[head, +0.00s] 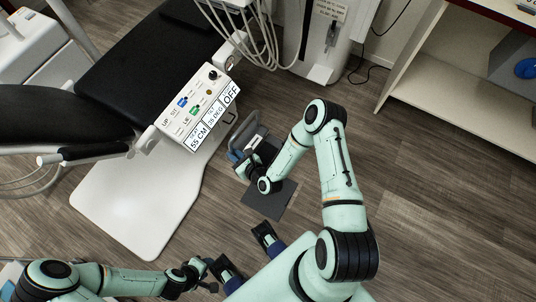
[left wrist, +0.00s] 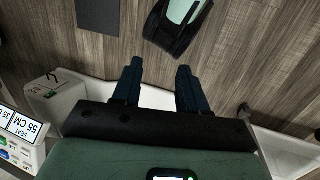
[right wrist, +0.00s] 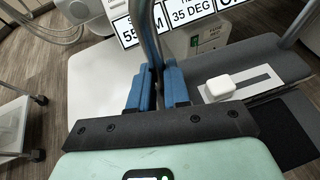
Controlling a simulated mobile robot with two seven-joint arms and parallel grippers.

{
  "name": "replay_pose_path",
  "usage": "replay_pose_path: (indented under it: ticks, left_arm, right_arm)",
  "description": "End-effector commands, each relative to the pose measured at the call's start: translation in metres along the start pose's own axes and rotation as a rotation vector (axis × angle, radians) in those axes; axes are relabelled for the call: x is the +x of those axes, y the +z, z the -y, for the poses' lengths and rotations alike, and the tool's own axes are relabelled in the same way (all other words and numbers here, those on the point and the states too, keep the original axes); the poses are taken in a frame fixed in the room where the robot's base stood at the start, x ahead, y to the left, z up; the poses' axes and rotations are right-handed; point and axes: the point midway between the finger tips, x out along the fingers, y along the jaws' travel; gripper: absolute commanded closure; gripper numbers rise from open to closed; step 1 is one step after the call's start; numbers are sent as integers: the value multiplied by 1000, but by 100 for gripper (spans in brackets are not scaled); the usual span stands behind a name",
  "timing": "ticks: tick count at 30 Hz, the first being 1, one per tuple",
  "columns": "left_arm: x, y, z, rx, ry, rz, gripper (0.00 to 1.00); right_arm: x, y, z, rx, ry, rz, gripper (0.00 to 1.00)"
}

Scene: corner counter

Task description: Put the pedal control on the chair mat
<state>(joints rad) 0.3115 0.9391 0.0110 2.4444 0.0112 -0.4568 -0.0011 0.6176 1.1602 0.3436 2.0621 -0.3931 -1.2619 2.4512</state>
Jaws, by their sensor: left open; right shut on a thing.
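The pedal control (head: 246,130) has a dark grey plate with a white button and a metal loop handle. It is beside the white chair base, at the upper left of the dark mat in the head view. My right gripper (head: 243,161) is shut on its handle; the right wrist view shows the fingers (right wrist: 156,76) on the bar and the pedal plate (right wrist: 255,62). Whether the pedal touches the floor is unclear. My left gripper (left wrist: 158,70) is open and empty.
The dental chair's white base (head: 130,205) lies left of the pedal. Its control panel (head: 198,105) overhangs close to the pedal. A white cabinet (head: 450,75) stands at the upper right. The wood floor right of my right arm is clear.

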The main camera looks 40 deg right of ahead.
Motion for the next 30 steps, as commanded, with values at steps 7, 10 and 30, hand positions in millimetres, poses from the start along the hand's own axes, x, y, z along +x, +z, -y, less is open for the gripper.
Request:
replay_pose_path:
  ticks: [7,10,30]
  left_arm:
    - [45,-25,14,-5,0,-74,57]
    - [60,-36,18,-7,1,-102,57]
    - [106,-82,33,-15,-3,-218,57]
  right_arm:
    - [31,-119,9,-20,33,1,100]
    - [39,-163,10,-26,48,1,100]
    - [59,-309,10,-52,93,6,100]
